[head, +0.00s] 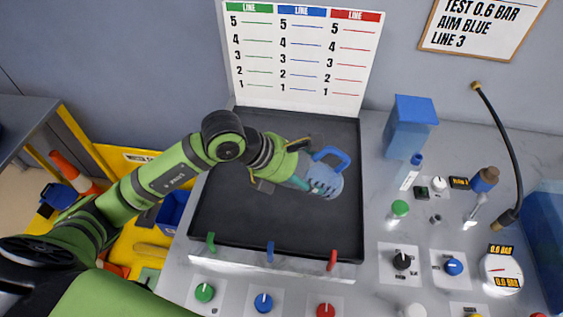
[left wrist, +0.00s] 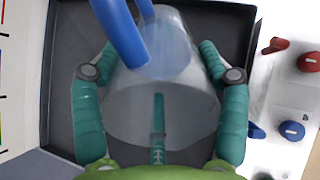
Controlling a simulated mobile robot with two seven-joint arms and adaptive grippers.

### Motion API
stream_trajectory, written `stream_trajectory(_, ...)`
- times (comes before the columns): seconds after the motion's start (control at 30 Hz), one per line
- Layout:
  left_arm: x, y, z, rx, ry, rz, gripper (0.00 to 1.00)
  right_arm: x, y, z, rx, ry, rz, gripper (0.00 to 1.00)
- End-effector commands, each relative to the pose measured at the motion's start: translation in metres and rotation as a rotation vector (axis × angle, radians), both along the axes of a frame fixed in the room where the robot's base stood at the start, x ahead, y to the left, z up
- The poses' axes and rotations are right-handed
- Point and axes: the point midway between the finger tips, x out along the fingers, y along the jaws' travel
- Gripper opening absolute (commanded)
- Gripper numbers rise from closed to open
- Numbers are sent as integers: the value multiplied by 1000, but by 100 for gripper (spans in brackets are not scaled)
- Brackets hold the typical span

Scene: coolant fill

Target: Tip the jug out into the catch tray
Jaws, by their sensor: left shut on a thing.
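The jug (head: 322,181) is pale and translucent with a blue handle. My left gripper (head: 298,176) is shut on it and holds it over the dark catch tray (head: 225,215). In the head view the jug looks tilted over, its handle toward the back right. In the left wrist view the jug (left wrist: 160,105) sits between the two green fingers of my left gripper (left wrist: 160,95), the blue handle at the top. I cannot tell whether liquid is inside it. My right gripper is in neither view.
A board with green, blue and red line scales (head: 302,60) stands behind the tray. Green, blue and red levers (head: 270,250) line its front edge. To the right are a blue container (head: 409,128), knobs (head: 402,260), a gauge (head: 500,272) and a black hose (head: 508,140).

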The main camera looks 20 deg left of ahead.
Motion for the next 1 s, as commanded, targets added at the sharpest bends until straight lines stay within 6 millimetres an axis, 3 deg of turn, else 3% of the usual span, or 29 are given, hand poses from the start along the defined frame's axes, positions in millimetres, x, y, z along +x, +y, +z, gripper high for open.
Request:
stream_trajectory(0.4,-1,-2,4,-81,-60,-2,30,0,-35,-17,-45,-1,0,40)
stream_trajectory(1.0,-2,-1,16,-196,-142,-2,30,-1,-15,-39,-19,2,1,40)
